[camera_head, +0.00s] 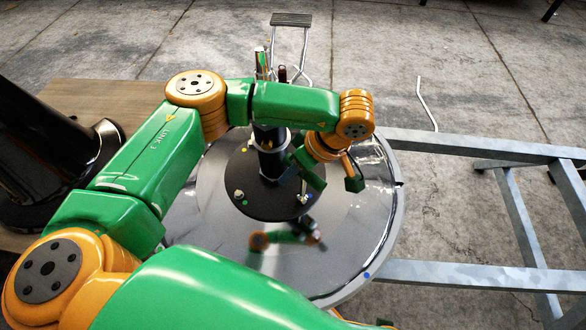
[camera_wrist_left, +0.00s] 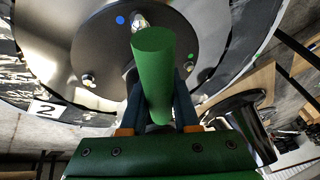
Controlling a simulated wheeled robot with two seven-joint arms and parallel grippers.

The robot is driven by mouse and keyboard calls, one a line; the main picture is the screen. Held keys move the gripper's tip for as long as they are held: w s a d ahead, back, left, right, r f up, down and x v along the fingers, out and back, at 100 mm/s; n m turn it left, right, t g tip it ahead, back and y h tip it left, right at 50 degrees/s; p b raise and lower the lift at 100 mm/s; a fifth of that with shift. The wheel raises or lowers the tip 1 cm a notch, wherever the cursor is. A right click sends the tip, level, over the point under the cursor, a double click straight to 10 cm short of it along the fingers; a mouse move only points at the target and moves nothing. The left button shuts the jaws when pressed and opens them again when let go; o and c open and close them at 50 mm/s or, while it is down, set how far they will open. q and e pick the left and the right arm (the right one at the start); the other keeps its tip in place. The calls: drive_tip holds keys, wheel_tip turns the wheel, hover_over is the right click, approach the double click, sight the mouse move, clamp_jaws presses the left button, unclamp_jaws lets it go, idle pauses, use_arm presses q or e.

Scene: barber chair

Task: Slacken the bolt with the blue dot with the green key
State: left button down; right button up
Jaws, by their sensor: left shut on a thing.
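My left gripper (camera_head: 306,180) is low over the right side of the black round flange (camera_head: 258,200) at the foot of the chair's column. In the left wrist view, its two fingers (camera_wrist_left: 158,112) are shut on the green key (camera_wrist_left: 153,70), a thick green cylinder pointing away from the palm. Beyond the key's end is a silver bolt (camera_wrist_left: 139,19), with the blue dot (camera_wrist_left: 120,20) beside it on the flange. The key's end overlaps the bolt's lower part in that view; I cannot tell whether they touch. My right gripper is not in view.
Other bolts sit on the flange, one (camera_wrist_left: 188,69) by a green dot (camera_wrist_left: 190,56) and one (camera_wrist_left: 88,79) at left. The shiny chrome base disc (camera_head: 190,225) surrounds the flange. A metal frame (camera_head: 470,275) stands at right.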

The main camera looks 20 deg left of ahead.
use_arm(q)
drive_tip(key=n+g, duration=0.1)
drive_tip(key=n, duration=0.1)
drive_tip(key=s+n, duration=0.1)
drive_tip(key=n, duration=0.1)
drive_tip(key=shift+n+g+h, duration=0.3)
drive_tip(key=shift+g, duration=0.1)
drive_tip(key=shift+s+d+n+g+h+p, duration=0.15)
drive_tip(key=shift+n+g+h+p, duration=0.1)
drive_tip(key=shift+n, duration=0.5)
drive_tip(key=shift+s+n+g+h+p, duration=0.2)
drive_tip(key=shift+n+g+p, duration=0.1)
drive_tip(key=shift+n, duration=0.5)
drive_tip(key=shift+s+d+n+g+h+p, duration=0.15)
drive_tip(key=shift+n+g+h+p, duration=0.1)
drive_tip(key=shift+n, duration=0.5)
drive_tip(key=shift+s+d+n+g+h+p, duration=0.15)
drive_tip(key=shift+n+h+p, duration=0.2)
drive_tip(key=shift+n, duration=0.4)
drive_tip(key=shift+s+d+n+g+h+p, duration=0.1)
drive_tip(key=shift+n+h+p, duration=0.2)
drive_tip(key=shift+n, duration=0.5)
drive_tip(key=shift+s+d+n+g+h+p, duration=0.15)
drive_tip(key=shift+n+h+p, duration=0.15)
drive_tip(key=shift+n, duration=0.45)
